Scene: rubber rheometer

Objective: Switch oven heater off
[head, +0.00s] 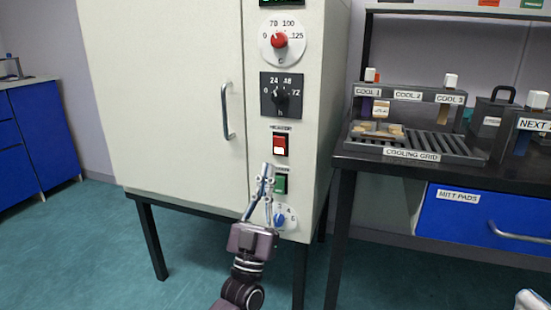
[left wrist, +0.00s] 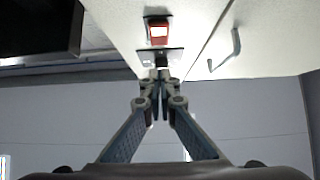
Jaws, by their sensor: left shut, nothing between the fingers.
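The oven (head: 165,100) is a large cream cabinet with a control strip on its right side. A red rocker switch (head: 280,143) with a pale lower part sits midway down the strip. It also shows in the left wrist view (left wrist: 158,32), just beyond my fingertips. A green switch (head: 281,184) sits lower. My left gripper (head: 266,170) is shut and empty, its fingertips at the strip, a little below and left of the red switch. I cannot tell whether they touch the panel. A pale and blue tip at the bottom right corner seems to be my right gripper (head: 531,301); its fingers are mostly cut off.
A red dial (head: 280,41), a black dial (head: 281,96) and a blue knob (head: 280,220) share the strip. The oven door handle (head: 226,110) stands out to the left. A dark bench with a cooling grid (head: 412,155) is at right.

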